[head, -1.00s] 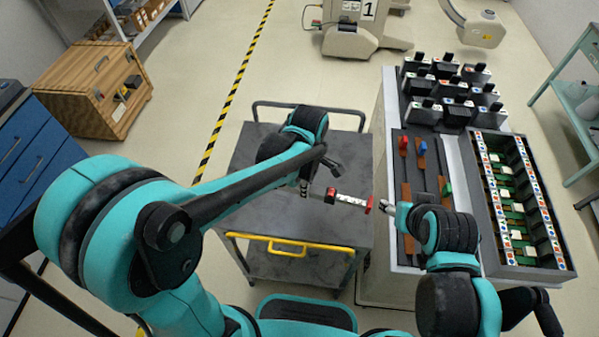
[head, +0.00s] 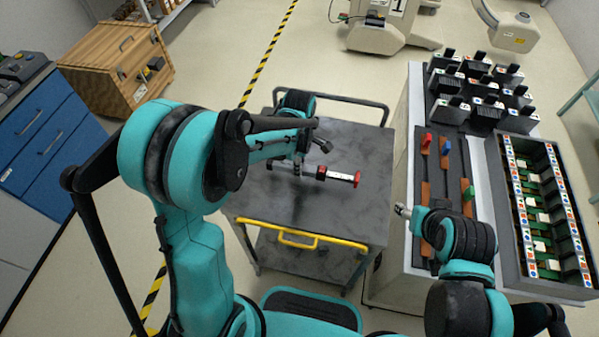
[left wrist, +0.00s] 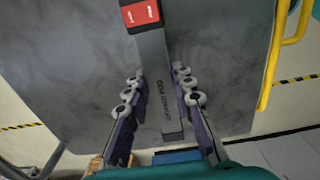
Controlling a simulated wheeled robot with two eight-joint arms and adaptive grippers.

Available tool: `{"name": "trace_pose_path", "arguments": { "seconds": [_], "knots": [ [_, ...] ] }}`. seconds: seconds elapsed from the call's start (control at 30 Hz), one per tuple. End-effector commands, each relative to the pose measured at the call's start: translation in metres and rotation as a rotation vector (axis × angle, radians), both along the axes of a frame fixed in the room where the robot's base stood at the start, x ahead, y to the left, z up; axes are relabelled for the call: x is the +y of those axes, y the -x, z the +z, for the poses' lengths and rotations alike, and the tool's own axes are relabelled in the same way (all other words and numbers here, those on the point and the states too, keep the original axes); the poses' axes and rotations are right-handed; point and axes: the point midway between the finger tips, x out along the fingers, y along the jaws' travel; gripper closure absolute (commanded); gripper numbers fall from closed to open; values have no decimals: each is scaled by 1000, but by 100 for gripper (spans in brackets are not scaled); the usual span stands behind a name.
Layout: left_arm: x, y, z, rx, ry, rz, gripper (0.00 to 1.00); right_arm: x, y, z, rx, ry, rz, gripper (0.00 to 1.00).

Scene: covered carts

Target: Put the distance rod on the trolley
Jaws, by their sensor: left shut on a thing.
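The distance rod (head: 341,176) is a thin bar with a black part, a red block, a white marked part and a red end. My left gripper (head: 298,168) is shut on its dark left part, over the grey trolley (head: 362,140). In the left wrist view, the rod (left wrist: 157,70) runs between the two fingers (left wrist: 158,100), its red block towards the top. I cannot tell whether the rod touches the trolley top. My right gripper (head: 402,210) is apart from the rod, beside the trolley's right edge; its jaws are too small to read.
The trolley has a yellow front handle (head: 300,238). A cart on the right carries coloured levers (head: 426,140), black-and-white blocks (head: 475,70) and a slotted box (head: 540,272). A wooden case (head: 115,72) and blue drawers (head: 40,130) stand left. Much trolley top is bare.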

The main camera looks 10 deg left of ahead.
Motion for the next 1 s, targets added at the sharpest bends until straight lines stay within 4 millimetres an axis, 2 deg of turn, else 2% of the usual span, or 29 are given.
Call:
{"name": "trace_pose_path", "arguments": {
  "seconds": [0.1, 0.2, 0.57, 0.6, 0.67, 1.0],
  "knots": [
    [0, 0, -22, 0, 0, 0, 100, 0, 0, -11, 0, 0, 0, 45],
    [0, 0, -32, 0, 0, 0, 100, 0, 0, -15, 0, 0, 0, 45],
    [0, 0, -35, 0, 0, 0, 100, 0, 0, -17, 0, 0, 0, 45],
    [0, 0, -35, 0, 0, 0, 69, 0, 0, -17, 0, 0, 0, 45],
    [0, 0, -34, 0, 0, 0, 56, 0, 0, -16, 0, 0, 0, 45],
    [0, 0, -31, 0, 0, 0, 56, 0, 0, -14, 0, 0, 0, 45]
  ]
}}
